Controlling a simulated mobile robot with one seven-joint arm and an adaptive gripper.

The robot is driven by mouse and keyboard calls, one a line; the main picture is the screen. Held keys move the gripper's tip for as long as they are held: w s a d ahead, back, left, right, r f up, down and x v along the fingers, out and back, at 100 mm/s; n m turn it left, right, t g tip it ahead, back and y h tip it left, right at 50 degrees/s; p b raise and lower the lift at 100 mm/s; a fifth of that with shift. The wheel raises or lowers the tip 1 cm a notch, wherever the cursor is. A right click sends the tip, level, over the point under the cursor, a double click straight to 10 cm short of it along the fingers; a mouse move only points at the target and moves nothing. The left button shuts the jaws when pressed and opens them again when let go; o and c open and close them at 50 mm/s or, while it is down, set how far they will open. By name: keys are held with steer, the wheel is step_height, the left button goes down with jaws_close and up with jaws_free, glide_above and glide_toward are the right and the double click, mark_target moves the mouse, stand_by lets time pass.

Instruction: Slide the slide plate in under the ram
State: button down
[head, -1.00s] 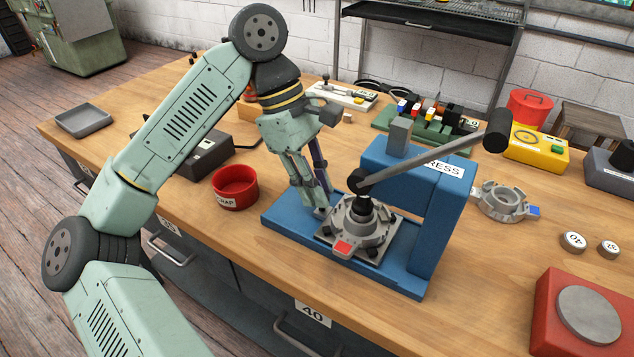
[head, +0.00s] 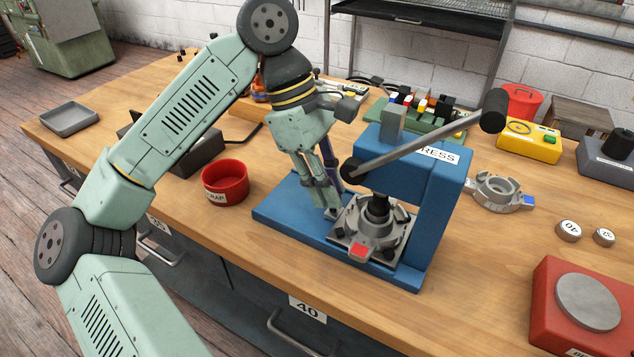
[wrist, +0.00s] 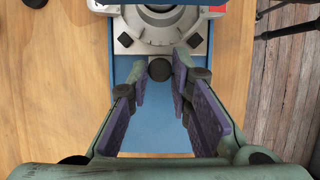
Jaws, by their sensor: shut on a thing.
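The grey slide plate (head: 338,241) lies on the blue base of the press (head: 285,210), under the overhanging press head. It carries a grey round housing (head: 370,232) with a red tab. A black cylinder (head: 377,207) stands over the housing's middle; I cannot tell how much of it is the ram, whose upper part is hidden by the press head. My gripper (head: 331,212) points down at the plate's left edge. In the wrist view its fingers are shut on the black round knob (wrist: 160,69) at the plate's near edge (wrist: 193,50).
The press lever (head: 430,138) slants up to the right above the head. A red scrap bin (head: 226,184) stands left of the base. A second grey housing (head: 495,191) lies right of the press. A red block with a grey disc (head: 588,305) is at front right.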

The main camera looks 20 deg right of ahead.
steer(key=shift+s+d, duration=0.1)
steer(key=shift+s, duration=0.05)
steer(key=c, duration=1.4)
jaws_free()
steer(key=shift+c, duration=0.2)
steer(key=v, duration=1.2)
steer(key=shift+d, duration=0.1)
